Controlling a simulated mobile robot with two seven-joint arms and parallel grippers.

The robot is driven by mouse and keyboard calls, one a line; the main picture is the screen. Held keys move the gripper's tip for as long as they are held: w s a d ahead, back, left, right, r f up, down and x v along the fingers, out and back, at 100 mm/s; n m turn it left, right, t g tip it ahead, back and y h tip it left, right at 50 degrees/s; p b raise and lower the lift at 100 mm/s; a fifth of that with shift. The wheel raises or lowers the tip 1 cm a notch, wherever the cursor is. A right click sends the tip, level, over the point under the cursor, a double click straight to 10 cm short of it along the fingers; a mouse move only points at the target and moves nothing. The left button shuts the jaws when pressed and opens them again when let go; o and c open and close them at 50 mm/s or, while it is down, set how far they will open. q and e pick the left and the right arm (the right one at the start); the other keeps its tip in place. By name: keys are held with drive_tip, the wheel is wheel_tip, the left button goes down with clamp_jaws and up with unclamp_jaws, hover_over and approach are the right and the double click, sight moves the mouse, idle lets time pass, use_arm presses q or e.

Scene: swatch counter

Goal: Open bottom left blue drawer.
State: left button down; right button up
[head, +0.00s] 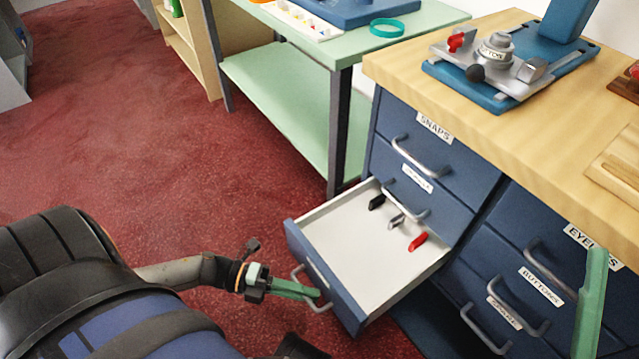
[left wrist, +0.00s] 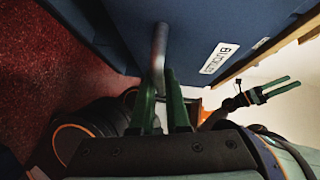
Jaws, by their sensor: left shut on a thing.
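The bottom left blue drawer (head: 325,282) is pulled well out of the cabinet, its pale interior showing. My left gripper (head: 318,293) is shut on the drawer's metal handle (head: 299,274), low above the red floor. In the left wrist view, the handle (left wrist: 159,50) runs between the green fingers (left wrist: 162,105) against the blue front, which bears a white label (left wrist: 219,58). A green finger of my right gripper (head: 590,300) stands in front of the right drawers. The left wrist view shows the right gripper (left wrist: 280,88) with its green fingers apart and empty.
Black (head: 377,202), grey (head: 396,221) and red (head: 418,241) small items lie in the drawer. Closed drawers (head: 425,140) are above it, with more at right (head: 535,285). A wooden counter (head: 430,65) carries a press (head: 500,65). A green table (head: 290,100) stands behind. The red floor at left is clear.

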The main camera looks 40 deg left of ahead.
use_arm(q)
drive_tip(key=shift+s+a, duration=0.1)
drive_tip(key=shift+s, duration=0.2)
drive_tip(key=c, duration=0.9)
unclamp_jaws()
drive_tip(key=p+v, duration=0.1)
drive_tip(key=v, duration=1.1)
drive_tip(key=shift+s+a, duration=0.15)
drive_tip(key=shift+a, duration=0.05)
